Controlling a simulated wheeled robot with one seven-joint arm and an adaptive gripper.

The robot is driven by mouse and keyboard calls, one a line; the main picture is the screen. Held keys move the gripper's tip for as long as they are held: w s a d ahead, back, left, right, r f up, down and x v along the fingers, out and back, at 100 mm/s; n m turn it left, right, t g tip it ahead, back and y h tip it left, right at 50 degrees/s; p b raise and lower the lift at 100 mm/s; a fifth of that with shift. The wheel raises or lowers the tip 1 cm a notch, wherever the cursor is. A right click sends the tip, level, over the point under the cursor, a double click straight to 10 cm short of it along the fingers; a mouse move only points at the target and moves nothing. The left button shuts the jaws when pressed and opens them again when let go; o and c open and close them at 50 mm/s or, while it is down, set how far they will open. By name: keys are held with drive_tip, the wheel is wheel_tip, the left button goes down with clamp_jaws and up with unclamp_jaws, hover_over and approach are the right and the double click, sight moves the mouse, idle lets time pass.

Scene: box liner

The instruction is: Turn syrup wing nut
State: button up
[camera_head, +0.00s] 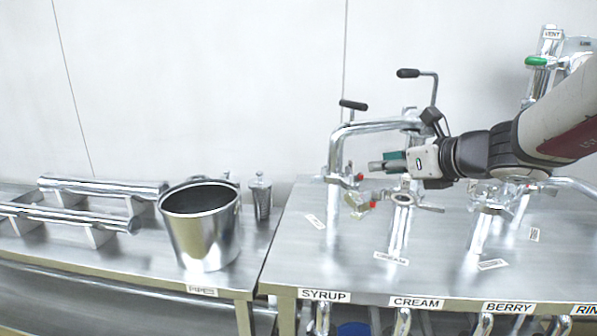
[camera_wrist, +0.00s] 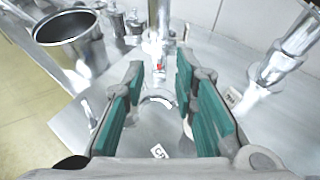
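The syrup pipe (camera_head: 337,150) rises at the left end of the right-hand bench, above the SYRUP label (camera_head: 324,296). A small metal fitting with a red spot (camera_head: 360,178) sits beside this pipe; the wing nut's exact shape is too small to make out. My gripper (camera_head: 376,165) is level with the fitting, just to its right. In the wrist view my gripper (camera_wrist: 157,88) is open, with green pads on both sides and nothing gripped between them. The red-marked fitting (camera_wrist: 160,67) shows ahead, between the fingertips. I cannot tell whether any finger touches it.
The cream fitting (camera_head: 403,200) is below my wrist. A bent pipe with a black handle (camera_head: 352,105) rises close by. A green-handled valve (camera_head: 537,62) is at right.

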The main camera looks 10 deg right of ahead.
sight(352, 168)
drive_tip(key=b+x, duration=0.2)
drive_tip(key=x, duration=0.9)
drive_tip(key=shift+w+a+f, duration=0.1)
drive_tip(key=shift+w+a, duration=0.05)
clamp_jaws()
